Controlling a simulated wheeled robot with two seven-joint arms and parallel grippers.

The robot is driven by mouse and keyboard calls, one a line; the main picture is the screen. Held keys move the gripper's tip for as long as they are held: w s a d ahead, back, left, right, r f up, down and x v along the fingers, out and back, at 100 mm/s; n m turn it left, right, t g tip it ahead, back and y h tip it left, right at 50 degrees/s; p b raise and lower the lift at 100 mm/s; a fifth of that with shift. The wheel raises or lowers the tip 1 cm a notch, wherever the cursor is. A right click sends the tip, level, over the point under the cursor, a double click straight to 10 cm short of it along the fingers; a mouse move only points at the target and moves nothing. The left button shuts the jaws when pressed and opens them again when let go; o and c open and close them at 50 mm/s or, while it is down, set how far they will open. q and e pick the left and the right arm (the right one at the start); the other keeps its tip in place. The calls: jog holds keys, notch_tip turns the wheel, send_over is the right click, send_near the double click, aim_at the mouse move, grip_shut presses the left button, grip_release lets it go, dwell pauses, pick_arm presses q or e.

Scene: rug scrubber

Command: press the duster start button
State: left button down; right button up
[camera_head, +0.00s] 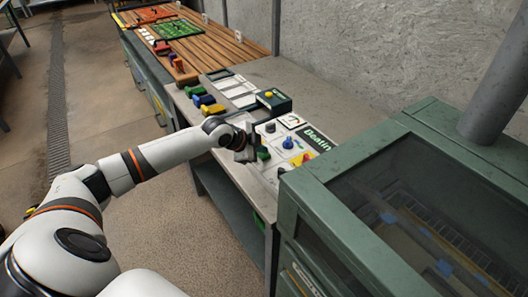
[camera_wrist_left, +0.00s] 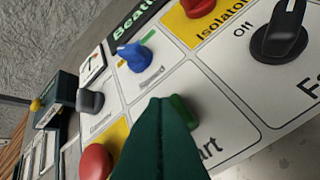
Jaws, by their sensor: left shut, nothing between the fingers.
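The control panel (camera_head: 308,136) lies on the grey bench and carries several buttons and knobs. A green button (camera_wrist_left: 182,112) stands beside a label whose visible end reads "art"; it also shows in the head view (camera_head: 263,153). My left gripper (camera_head: 249,150) is shut and empty, over the panel's near edge. In the left wrist view its dark green fingers (camera_wrist_left: 160,108) overlap the green button and hide part of it and its label. I cannot tell whether they touch. A red button (camera_wrist_left: 96,160) sits left of the fingers.
A blue knob (camera_wrist_left: 134,55), grey knob (camera_wrist_left: 90,101), red isolator knob (camera_wrist_left: 197,7) and black knob (camera_wrist_left: 281,40) stand close by on the panel. A large green cabinet (camera_head: 430,150) rises just right of the panel. A small green box (camera_head: 273,101) stands at the panel's far left.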

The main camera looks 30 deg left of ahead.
aim_at(260, 156)
pick_arm(q)
jog(key=shift+r+p, duration=0.35)
jog(key=shift+r, duration=0.2)
notch_tip(260, 156, up, 5)
jog(key=p, duration=0.5)
jog(key=shift+r, duration=0.1)
jog(key=shift+s, duration=0.1)
dwell(0.6)
